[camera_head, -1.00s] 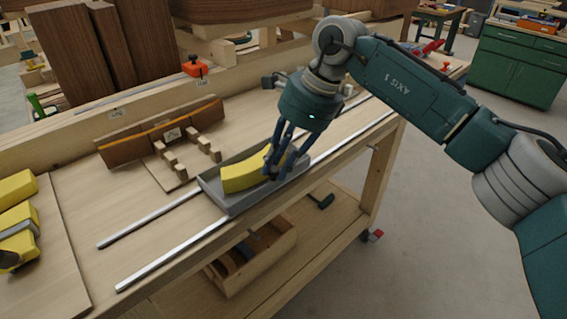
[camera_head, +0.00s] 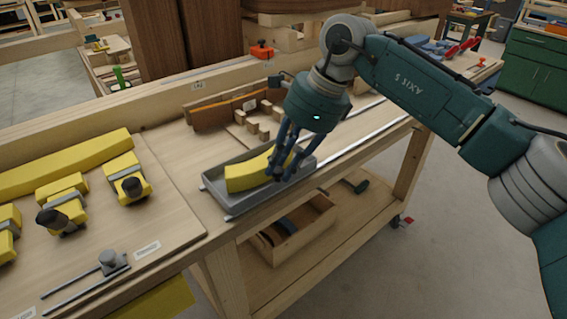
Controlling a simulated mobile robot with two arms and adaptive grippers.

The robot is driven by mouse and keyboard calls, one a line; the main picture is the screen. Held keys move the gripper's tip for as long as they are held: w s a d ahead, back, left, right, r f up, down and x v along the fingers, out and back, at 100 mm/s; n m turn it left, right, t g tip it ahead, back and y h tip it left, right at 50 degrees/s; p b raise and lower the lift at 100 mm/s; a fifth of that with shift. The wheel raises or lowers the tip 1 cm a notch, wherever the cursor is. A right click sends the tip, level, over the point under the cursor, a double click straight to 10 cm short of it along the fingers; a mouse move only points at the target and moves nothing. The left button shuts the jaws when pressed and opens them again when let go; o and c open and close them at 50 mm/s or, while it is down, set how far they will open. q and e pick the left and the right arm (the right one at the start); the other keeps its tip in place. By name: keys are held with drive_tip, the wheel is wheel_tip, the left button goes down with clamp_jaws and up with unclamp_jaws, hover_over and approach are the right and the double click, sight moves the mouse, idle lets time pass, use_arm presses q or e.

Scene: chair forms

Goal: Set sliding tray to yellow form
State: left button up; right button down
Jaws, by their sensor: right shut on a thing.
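The grey sliding tray (camera_head: 214,188) sits near the left end of its metal rails (camera_head: 355,148) on the workbench, with a curved yellow block (camera_head: 245,178) lying in it. My right gripper (camera_head: 280,175) reaches down at the tray's right end and is shut on the tray. Its fingers stand beside the block's right end and hide the exact contact. A long yellow form (camera_head: 65,165) lies on a board at the left, with several yellow clamp-like blocks (camera_head: 122,165) in front of it. My left gripper is out of view.
A brown curved form (camera_head: 212,116) with wooden blocks stands behind the tray. A grey fitting with rods (camera_head: 112,262) lies on the board at the front left. An open wooden box (camera_head: 300,225) is on the shelf below. Bare bench lies between board and tray.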

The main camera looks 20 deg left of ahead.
drive_tip(key=shift+s+a+r, duration=0.2)
drive_tip(key=shift+a+r, duration=0.1)
drive_tip(key=shift+a, duration=0.05)
drive_tip(key=c, duration=1.7)
unclamp_jaws()
drive_tip(key=shift+o, duration=0.8)
drive_tip(key=shift+s+a+f, duration=0.1)
drive_tip(key=shift+s+a, duration=0.05)
drive_tip(key=shift+s, duration=0.05)
drive_tip(key=shift+w, duration=0.1)
drive_tip(key=shift+w+d+r, duration=0.1)
drive_tip(key=shift+d+r, duration=0.1)
drive_tip(key=shift+d, duration=0.05)
drive_tip(key=v, duration=1.1)
drive_tip(key=shift+r, duration=0.25)
